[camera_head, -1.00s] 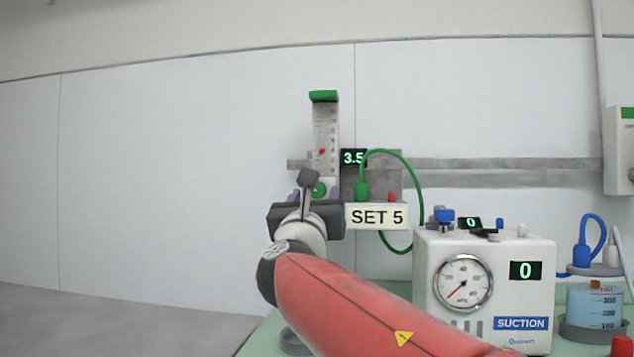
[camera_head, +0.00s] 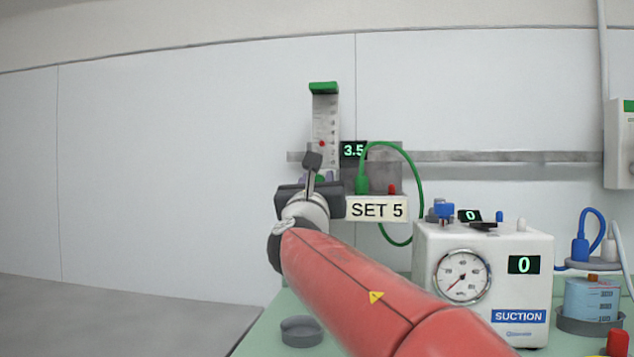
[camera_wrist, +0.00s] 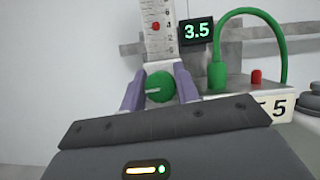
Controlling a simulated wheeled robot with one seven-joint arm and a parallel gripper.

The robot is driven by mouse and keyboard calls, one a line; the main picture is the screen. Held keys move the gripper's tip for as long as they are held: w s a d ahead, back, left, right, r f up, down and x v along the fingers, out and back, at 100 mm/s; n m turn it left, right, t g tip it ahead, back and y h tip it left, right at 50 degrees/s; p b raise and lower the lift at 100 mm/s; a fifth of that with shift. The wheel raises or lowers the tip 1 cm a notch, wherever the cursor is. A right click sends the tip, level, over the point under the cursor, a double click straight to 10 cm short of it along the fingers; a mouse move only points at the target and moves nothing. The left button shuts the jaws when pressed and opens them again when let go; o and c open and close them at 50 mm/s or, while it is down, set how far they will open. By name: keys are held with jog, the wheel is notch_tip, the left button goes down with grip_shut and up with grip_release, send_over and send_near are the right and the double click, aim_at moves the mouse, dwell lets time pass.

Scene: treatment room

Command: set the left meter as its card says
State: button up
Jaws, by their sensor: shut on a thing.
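The left meter (camera_head: 325,112) is an upright clear scale tube with a green top, fixed on the wall rail. A red marker sits low in its scale, and its display (camera_head: 353,151) reads 3.5. The card (camera_head: 376,209) below reads SET 5. In the wrist view the meter's green knob (camera_wrist: 160,87) has a pale pointer line turned towards the left. My gripper (camera_wrist: 160,92) is shut on this knob, one purple finger on each side. In the head view my wrist hides most of the knob.
A white suction unit (camera_head: 400,250) with a dial and a display reading 0 stands to the right on the green table (camera_head: 262,335). A green hose (camera_head: 421,190) loops beside the meter. A grey round dish (camera_head: 301,331) lies below my arm.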

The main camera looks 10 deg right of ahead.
jog(key=n+y, duration=0.2)
jog(key=n, duration=0.2)
jog(key=shift+d+n, duration=0.1)
jog(key=shift+n, duration=0.2)
jog(key=shift+n+t+y, duration=0.3)
jog(key=shift+n+y, duration=0.6)
jog(key=shift+n, duration=0.3)
jog(key=shift+a, duration=0.2)
jog(key=o, duration=1)
jog(key=shift+c, duration=0.2)
jog(key=b+v, duration=0.1)
jog(key=v, duration=0.6)
jog(key=shift+s+f, duration=0.15)
jog(key=shift+s, duration=0.2)
